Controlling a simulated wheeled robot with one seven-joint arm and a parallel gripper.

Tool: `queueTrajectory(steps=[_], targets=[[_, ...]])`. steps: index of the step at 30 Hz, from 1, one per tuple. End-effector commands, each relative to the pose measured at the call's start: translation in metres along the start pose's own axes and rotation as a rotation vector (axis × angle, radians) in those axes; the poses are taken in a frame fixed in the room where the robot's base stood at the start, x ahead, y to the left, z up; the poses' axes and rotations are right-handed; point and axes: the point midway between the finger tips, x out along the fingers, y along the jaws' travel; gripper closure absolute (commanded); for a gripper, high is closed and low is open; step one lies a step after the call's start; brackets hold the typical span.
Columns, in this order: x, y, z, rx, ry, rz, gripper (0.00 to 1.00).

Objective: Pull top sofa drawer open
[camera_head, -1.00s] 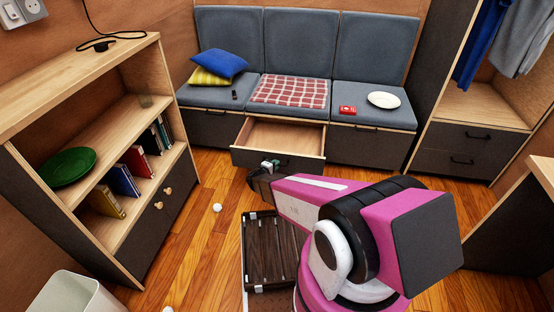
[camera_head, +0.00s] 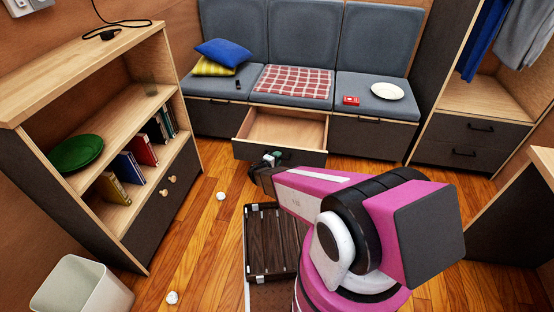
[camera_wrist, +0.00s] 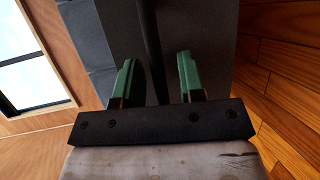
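The drawer (camera_head: 275,127) under the middle seat of the grey sofa (camera_head: 295,45) is pulled out, and its pale wooden inside looks empty. Its dark front (camera_head: 310,157) faces me. My gripper (camera_head: 269,158) is at this front, hiding part of it and its handle. In the wrist view, the two green fingers of my gripper (camera_wrist: 157,82) stand apart. A dark bar (camera_wrist: 150,45), which looks like the drawer handle, runs between them with gaps showing on both sides. I cannot tell whether either finger touches it.
A dark slatted crate (camera_head: 270,240) stands on the floor below my arm. A shelf unit (camera_head: 135,100) is on the left, with a bin (camera_head: 85,285) in front. White balls (camera_head: 221,196) lie on the floor. A wardrobe (camera_head: 475,105) stands at right.

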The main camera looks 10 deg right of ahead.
Motion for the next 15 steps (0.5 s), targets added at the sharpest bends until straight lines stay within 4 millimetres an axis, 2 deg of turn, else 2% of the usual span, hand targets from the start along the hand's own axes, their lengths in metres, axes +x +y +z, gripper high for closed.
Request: queueTrajectory(steps=[4, 7, 15], targets=[[-0.004, 0.000, 0.000, 0.000, 0.000, 0.000, 0.64], [-0.015, 0.001, 0.001, 0.000, 0.001, 0.000, 0.64], [-0.065, 0.001, 0.001, -0.001, 0.003, 0.000, 0.64]])
